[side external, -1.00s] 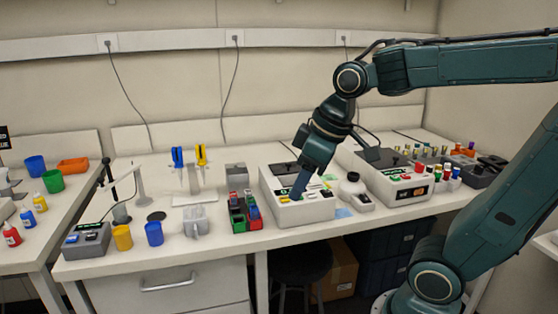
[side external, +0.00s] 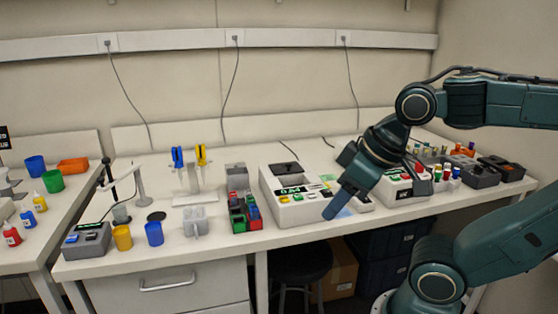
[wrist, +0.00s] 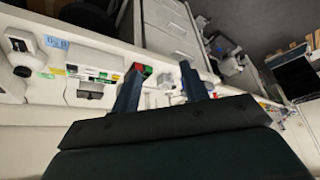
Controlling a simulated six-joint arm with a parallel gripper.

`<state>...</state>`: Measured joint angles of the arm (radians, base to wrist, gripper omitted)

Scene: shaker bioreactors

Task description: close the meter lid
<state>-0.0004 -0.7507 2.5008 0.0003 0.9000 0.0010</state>
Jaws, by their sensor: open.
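The meter (side external: 300,212), a white box with a green-lit display and coloured keys, stands near the front of the bench. A dark panel (side external: 286,168), which looks like its lid, lies on the meter's rear top; its exact angle is hard to tell. My gripper (side external: 333,213) is to the right and front of the meter, pointing down and left, apart from the lid. In the wrist view my gripper (wrist: 163,88) is open, with nothing between its two separated fingers. The meter (wrist: 98,72) shows there left of the fingers, with a dark patch on it.
A rack of coloured blocks (side external: 244,213) is left of the meter. The bench's front edge is close below.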

